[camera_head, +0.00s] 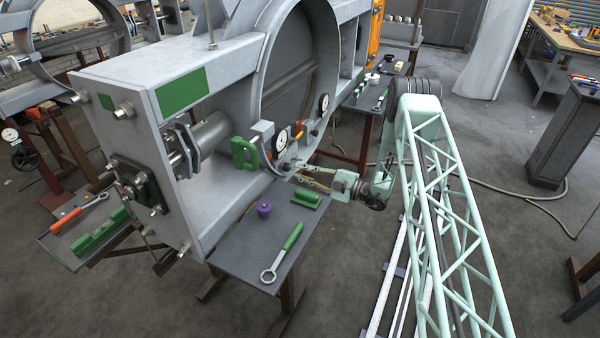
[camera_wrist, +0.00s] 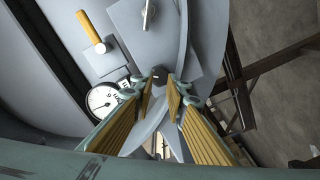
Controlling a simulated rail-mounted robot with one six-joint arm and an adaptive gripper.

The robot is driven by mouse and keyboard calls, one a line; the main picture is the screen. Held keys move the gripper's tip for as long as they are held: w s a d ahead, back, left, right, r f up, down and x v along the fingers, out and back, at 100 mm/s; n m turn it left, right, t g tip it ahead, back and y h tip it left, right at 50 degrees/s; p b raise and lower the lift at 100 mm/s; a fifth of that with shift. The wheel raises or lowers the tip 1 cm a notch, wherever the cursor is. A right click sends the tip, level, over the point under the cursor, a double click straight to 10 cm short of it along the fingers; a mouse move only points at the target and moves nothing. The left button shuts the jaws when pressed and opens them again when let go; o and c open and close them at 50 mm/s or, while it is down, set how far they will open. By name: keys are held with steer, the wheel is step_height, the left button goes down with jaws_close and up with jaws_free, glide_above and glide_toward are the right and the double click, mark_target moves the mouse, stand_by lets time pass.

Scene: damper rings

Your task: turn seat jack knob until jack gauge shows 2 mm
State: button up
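My gripper (camera_head: 296,171) reaches in from the right to the lower part of the big ring. In the wrist view my gripper (camera_wrist: 160,84) has its two padded fingers apart, with a gap between the tips. A small dark knob (camera_wrist: 160,73) shows just beyond that gap; I cannot tell whether the tips touch it. A white round dial gauge (camera_wrist: 102,98) sits left of the fingers, partly covered by a fitting; its reading is too small to make out. In the head view one dial (camera_head: 281,139) is near my gripper, and another dial (camera_head: 323,103) is farther right.
A yellow-orange handle (camera_wrist: 91,30) stands on the grey plate near the gauge. A green clamp-like part (camera_head: 244,153) is left of my gripper. Below is a side table (camera_head: 240,248) with a purple knobbed piece (camera_head: 264,208), a green block (camera_head: 306,198) and a green-handled wrench (camera_head: 284,252).

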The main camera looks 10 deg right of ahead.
steer(key=shift+v, duration=2.85)
